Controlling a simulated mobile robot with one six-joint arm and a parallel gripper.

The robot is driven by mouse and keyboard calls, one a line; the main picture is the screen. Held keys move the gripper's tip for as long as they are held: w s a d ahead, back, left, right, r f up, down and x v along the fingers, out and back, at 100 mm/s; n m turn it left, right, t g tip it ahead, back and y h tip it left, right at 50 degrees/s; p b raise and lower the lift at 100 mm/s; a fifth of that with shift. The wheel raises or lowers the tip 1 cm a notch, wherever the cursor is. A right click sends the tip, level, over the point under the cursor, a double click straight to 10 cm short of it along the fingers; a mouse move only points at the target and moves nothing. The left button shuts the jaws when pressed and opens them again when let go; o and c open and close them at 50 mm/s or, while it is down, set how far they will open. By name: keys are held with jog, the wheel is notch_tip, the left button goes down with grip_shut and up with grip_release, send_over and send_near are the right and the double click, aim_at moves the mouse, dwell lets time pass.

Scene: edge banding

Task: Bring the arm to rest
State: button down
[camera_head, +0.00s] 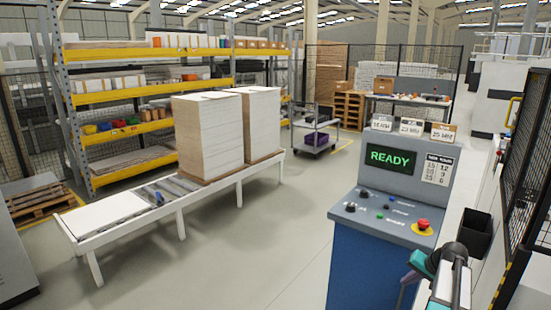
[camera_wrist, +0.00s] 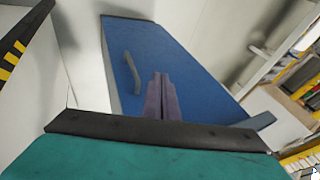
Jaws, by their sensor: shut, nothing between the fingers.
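My gripper's two fingers (camera_wrist: 158,77) are together in the wrist view, shut with nothing between them. The teal and black body of my wrist fills the lower part of that view. Behind the fingers is the blue cabinet of the control console (camera_wrist: 190,60), with a grey handle (camera_wrist: 131,73) on its side. In the head view my arm is at the lower right, beside the console (camera_head: 375,255). A small part of my gripper (camera_head: 406,280) shows there, pointing down. The gap between the fingers and the cabinet cannot be judged.
The console has a READY screen (camera_head: 390,157) and a red stop button (camera_head: 423,224). A black bin (camera_head: 474,236) and a mesh fence (camera_head: 525,160) are close on the right. A roller table (camera_head: 120,232) with tall board stacks (camera_head: 208,135) stands left. The floor between is clear.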

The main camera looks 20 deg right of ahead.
jog(key=s+a+f+n+g+y+b, duration=0.1)
jog(key=s+a+f+n+g, duration=0.15)
jog(key=a+f, duration=1.2)
jog(key=s+a+f+n+g+y+b, duration=0.1)
jog(key=a+f+n+g, duration=0.15)
jog(key=a+f, duration=1.15)
jog(key=s+a+f+n+g+h, duration=0.1)
jog(key=s+a+f+n+g, duration=0.1)
jog(key=s+a, duration=0.5)
jog(key=s+a+f+n+g+b, duration=0.1)
jog(key=s+a+f+g, duration=0.1)
jog(key=s+a+f, duration=0.3)
jog(key=s+a+f+n+g+h, duration=0.1)
jog(key=s+a+f+n+g, duration=0.1)
jog(key=s+a, duration=0.8)
jog(key=s+f+g, duration=0.1)
jog(key=s+f, duration=0.1)
jog(key=s, duration=0.1)
jog(key=shift+s+a+n+h, duration=0.15)
jog(key=shift+s+n+h, duration=0.15)
